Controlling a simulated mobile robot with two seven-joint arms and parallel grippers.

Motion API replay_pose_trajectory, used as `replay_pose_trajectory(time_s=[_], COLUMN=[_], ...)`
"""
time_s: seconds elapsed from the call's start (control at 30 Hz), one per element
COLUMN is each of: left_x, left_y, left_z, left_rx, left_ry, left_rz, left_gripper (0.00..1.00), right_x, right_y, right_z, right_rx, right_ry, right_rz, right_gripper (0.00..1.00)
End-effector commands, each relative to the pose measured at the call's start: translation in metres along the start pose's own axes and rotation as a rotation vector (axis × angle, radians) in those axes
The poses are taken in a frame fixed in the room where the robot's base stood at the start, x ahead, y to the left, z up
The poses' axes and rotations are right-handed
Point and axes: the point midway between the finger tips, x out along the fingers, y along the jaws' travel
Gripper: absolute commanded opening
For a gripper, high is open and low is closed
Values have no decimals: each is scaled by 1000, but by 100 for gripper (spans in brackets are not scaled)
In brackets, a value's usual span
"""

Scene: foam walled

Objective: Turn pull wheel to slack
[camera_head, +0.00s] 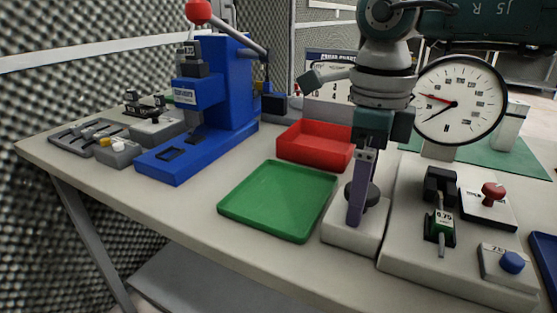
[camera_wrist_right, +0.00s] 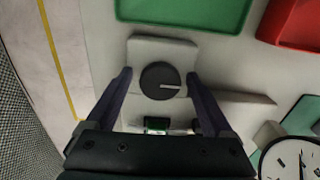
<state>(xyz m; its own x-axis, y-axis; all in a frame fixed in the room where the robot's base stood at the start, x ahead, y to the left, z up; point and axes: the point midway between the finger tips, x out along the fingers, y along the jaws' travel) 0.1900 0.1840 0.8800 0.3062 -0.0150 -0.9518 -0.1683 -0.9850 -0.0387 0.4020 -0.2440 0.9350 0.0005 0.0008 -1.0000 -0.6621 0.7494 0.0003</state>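The pull wheel is a dark round knob (camera_head: 373,196) on a pale block (camera_head: 340,238), in front of the gauge's base. In the right wrist view the knob (camera_wrist_right: 158,84) has a white pointer line aimed right. My right gripper (camera_head: 358,218) points down at the knob, one purple finger covering part of it. In the wrist view the right gripper (camera_wrist_right: 159,75) is open, its fingers on either side of the knob with gaps. Whether the tips are level with the knob is unclear. My left gripper is out of view.
A round gauge (camera_head: 470,105) with a red and a black needle stands behind right. A white panel (camera_head: 410,250) carries a 0.75 block (camera_head: 440,227), a red knob (camera_head: 492,192) and a blue button (camera_head: 512,262). Green tray (camera_head: 265,225), red bin (camera_head: 318,155) and blue press (camera_head: 225,90) stand left.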

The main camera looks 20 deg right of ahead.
Motion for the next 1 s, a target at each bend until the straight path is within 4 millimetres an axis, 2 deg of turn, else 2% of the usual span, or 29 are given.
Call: replay_pose_trajectory(time_s=[0.23,0.33,0.7,0.83,1.0], left_x=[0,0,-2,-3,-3], left_y=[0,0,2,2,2], left_z=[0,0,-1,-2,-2], left_rx=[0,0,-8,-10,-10], left_ry=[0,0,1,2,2], left_rz=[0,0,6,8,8], left_gripper=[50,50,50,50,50], right_x=[0,-7,-77,-93,-99], right_y=[0,-1,-1,0,0], right_z=[0,0,0,0,0], right_rx=[2,1,0,1,1], right_ry=[0,-2,-3,-2,1], right_rz=[0,-2,-3,-2,0], right_gripper=[88,88,88,88,88])
